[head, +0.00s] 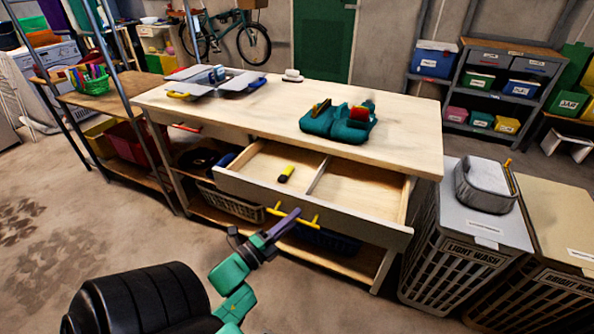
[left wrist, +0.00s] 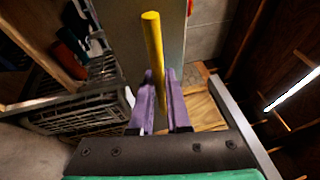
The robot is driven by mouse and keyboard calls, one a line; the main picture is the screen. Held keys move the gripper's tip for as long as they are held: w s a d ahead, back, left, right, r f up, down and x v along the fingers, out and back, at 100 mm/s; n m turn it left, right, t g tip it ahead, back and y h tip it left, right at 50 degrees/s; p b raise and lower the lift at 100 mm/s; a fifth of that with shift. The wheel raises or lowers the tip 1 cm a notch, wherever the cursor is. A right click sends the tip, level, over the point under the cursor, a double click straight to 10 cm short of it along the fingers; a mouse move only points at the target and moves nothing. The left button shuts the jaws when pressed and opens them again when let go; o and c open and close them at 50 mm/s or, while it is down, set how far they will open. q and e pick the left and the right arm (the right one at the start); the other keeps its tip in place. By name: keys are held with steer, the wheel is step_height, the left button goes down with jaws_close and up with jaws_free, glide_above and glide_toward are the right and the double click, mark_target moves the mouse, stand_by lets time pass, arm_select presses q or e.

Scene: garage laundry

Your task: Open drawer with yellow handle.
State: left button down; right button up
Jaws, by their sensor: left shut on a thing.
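The wooden drawer (head: 372,229) with the yellow handle (head: 308,221) is pulled well out of the workbench (head: 235,108). Its divided inside shows, with a small yellow and black item (head: 286,173) lying in the left compartment. My left gripper (head: 290,217) is at the drawer's front, its purple fingers shut on the yellow handle. In the left wrist view the yellow handle (left wrist: 153,45) runs between the two purple fingers (left wrist: 160,88). My right gripper is not in view.
A second drawer with a red handle (head: 187,127) is closed at the left. A teal tool bag (head: 338,125) stands on the bench top. Baskets (head: 232,201) sit on the shelf below. Laundry hampers (head: 460,250) stand close at the right. The floor left of the bench is clear.

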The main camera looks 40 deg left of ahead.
arm_select(q)
steer(key=shift+s+d, duration=0.1)
steer(key=shift+s, duration=0.2)
steer(key=c, duration=0.9)
jaws_free()
steer(key=s+f, duration=0.1)
steer(key=s, duration=0.3)
steer(key=s+b, duration=0.1)
steer(key=s, duration=0.4)
steer(key=s+a+f, duration=0.1)
steer(key=s, duration=0.4)
steer(key=shift+s+f+b, duration=0.1)
steer(key=shift+f+b, duration=0.25)
